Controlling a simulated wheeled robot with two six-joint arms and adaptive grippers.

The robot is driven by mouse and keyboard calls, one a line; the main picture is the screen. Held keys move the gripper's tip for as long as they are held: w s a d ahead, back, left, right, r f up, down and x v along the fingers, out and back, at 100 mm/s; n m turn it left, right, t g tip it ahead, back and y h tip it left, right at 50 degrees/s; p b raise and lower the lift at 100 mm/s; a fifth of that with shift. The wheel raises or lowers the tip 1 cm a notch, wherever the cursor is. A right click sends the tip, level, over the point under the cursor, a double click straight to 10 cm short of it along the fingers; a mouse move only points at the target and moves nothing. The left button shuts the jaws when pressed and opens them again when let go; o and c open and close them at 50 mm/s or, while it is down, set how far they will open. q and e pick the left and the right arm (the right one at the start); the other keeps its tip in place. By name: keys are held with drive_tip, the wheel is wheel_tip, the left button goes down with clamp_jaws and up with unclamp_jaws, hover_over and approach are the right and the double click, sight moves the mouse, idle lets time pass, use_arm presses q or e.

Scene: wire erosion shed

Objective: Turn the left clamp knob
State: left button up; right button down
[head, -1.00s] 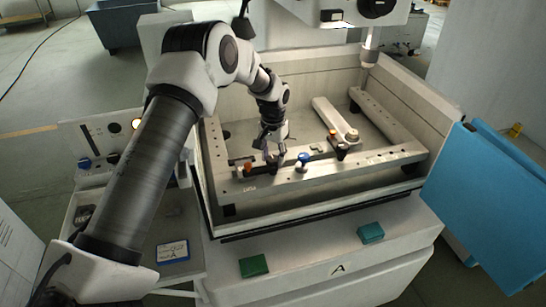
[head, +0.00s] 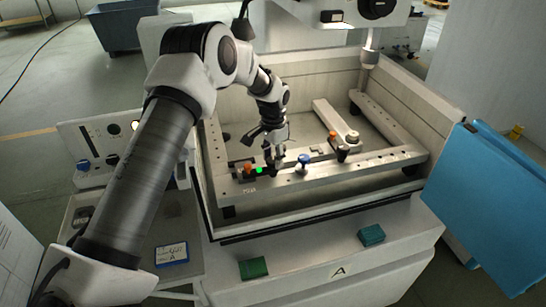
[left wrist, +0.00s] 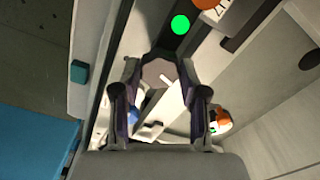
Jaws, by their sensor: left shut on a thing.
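The left clamp knob (left wrist: 158,72) is a grey, many-sided knob with a white pointer mark. In the left wrist view it sits between the fingers of my left gripper (left wrist: 160,95), which is shut on it. In the head view my left gripper (head: 276,160) points down at the front rail (head: 320,170), and its fingers largely hide the knob. A bright green light (head: 258,170) shows just left of the fingers; it also shows in the left wrist view (left wrist: 180,24). My right gripper is not in view.
An orange part (head: 248,168) is left of my gripper and a blue knob (head: 303,158) is close on its right. Another orange-topped clamp (head: 333,134) stands farther right. The machine tub's walls (head: 400,88) surround the rails. A blue panel (head: 490,200) is at right.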

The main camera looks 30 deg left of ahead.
sight(273, 160)
use_arm(q)
drive_tip(key=shift+f, duration=0.1)
drive_tip(key=o, duration=1.1)
drive_tip(key=shift+o, duration=0.2)
wheel_tip(273, 160, up, 12)
drive_tip(key=shift+w, duration=0.1)
